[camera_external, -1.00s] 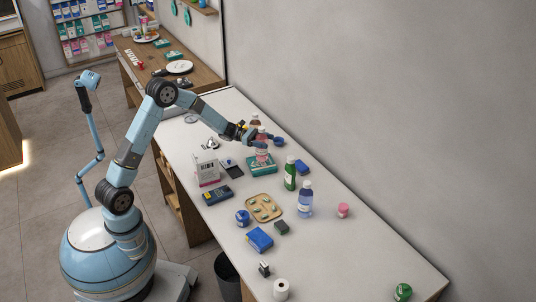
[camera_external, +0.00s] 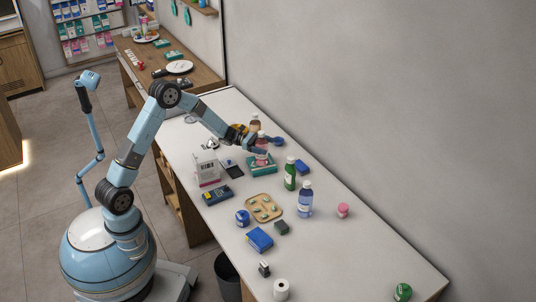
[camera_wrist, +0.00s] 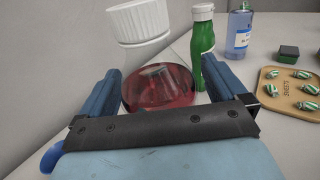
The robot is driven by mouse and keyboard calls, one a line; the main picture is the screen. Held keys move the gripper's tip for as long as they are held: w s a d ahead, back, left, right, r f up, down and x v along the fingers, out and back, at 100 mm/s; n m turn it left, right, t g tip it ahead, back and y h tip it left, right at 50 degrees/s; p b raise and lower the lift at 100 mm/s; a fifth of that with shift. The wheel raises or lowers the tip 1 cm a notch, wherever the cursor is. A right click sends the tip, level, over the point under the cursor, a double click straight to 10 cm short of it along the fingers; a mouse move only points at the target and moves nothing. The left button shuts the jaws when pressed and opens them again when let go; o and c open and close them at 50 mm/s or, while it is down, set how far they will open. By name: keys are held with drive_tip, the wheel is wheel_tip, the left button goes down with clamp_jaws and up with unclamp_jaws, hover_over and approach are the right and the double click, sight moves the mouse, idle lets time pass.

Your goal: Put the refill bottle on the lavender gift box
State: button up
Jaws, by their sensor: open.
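A clear bottle with pink-red liquid, which looks like the refill bottle (camera_external: 262,157), stands on a teal box (camera_external: 260,170) toward the far part of the counter. In the wrist view the bottle (camera_wrist: 160,88) shows a ribbed white cap (camera_wrist: 140,20) and red liquid at its bottom. My gripper (camera_external: 268,147) is at the bottle, open, with one blue finger (camera_wrist: 108,92) on each side of it. I cannot tell whether the fingers touch it. I see no clearly lavender box; the box under the bottle looks teal and is partly hidden.
A green bottle (camera_external: 290,173) and a blue bottle (camera_external: 305,200) stand nearby on the right. An amber bottle (camera_external: 255,122) is behind my gripper. The front right of the counter (camera_external: 340,260) is mostly clear.

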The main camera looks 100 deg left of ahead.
drive_tip(key=s+a, duration=0.2)
drive_tip(key=s, duration=1)
drive_tip(key=shift+o, duration=0.2)
drive_tip(key=shift+r, duration=0.1)
